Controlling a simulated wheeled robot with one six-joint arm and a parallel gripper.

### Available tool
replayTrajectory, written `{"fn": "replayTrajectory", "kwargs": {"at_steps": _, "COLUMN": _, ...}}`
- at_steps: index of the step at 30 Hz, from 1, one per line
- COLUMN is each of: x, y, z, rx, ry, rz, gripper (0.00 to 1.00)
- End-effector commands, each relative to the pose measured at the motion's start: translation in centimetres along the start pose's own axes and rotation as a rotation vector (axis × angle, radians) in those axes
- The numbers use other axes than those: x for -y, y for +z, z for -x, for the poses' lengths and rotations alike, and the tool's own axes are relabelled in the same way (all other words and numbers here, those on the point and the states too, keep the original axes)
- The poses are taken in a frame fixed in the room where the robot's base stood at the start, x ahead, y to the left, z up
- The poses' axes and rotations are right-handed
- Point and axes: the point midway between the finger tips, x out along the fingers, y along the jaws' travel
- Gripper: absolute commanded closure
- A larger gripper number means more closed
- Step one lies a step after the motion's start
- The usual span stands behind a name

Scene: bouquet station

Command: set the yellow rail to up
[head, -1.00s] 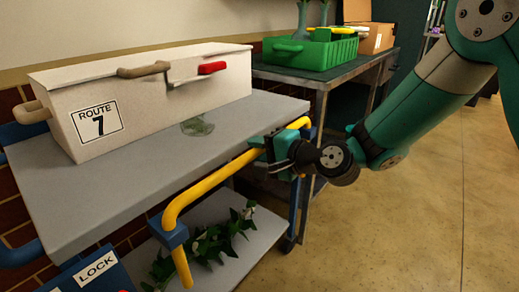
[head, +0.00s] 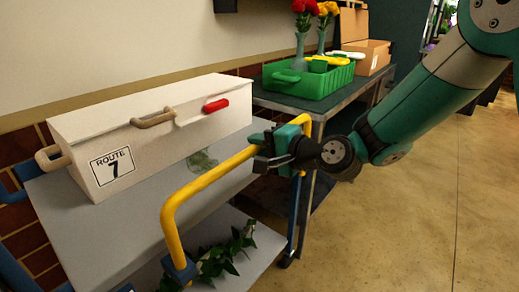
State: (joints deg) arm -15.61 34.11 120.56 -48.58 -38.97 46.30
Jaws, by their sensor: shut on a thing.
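The yellow rail (head: 211,177) runs along the front edge of the grey cart. Its near leg rises from a blue bracket (head: 181,269), and its long bar stands above the edge of the cart's top. My gripper (head: 272,150) is shut on the long bar towards its far end and hides part of it. The far bend of the rail shows just beyond my gripper.
A white box marked Route 7 (head: 90,180) stands on the cart top (head: 60,225), with a clear glass piece beside it. Leafy greens (head: 225,255) lie on the lower shelf. A green tray (head: 285,88) sits on the table behind. Floor at right is clear.

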Motion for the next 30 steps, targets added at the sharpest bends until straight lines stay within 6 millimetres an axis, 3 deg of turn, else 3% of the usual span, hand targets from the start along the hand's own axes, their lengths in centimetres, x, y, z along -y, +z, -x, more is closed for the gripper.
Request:
{"fn": "replayTrajectory", "kwargs": {"at_steps": 1, "x": 1.81, "y": -0.02, "z": 0.31, "rx": -0.001, "ry": -0.007, "rz": 0.001, "gripper": 1.00}}
{"fn": "replayTrajectory", "kwargs": {"at_steps": 2, "x": 2.05, "y": -0.03, "z": 0.36, "rx": -0.001, "ry": -0.006, "rz": 0.001, "gripper": 1.00}}
{"fn": "replayTrajectory", "kwargs": {"at_steps": 13, "x": 2.34, "y": -0.07, "z": 0.35, "rx": -0.002, "ry": -0.014, "rz": 0.001, "gripper": 1.00}}
{"fn": "replayTrajectory", "kwargs": {"at_steps": 14, "x": 2.37, "y": -0.07, "z": 0.35, "rx": -0.002, "ry": -0.014, "rz": 0.001, "gripper": 0.70}}
{"fn": "replayTrajectory", "kwargs": {"at_steps": 16, "x": 2.34, "y": -0.06, "z": 0.36, "rx": -0.002, "ry": -0.013, "rz": 0.001, "gripper": 0.54}}
{"fn": "replayTrajectory", "kwargs": {"at_steps": 30, "x": 1.86, "y": -0.06, "z": 0.68, "rx": -0.001, "ry": -0.003, "rz": 0.001, "gripper": 0.52}}
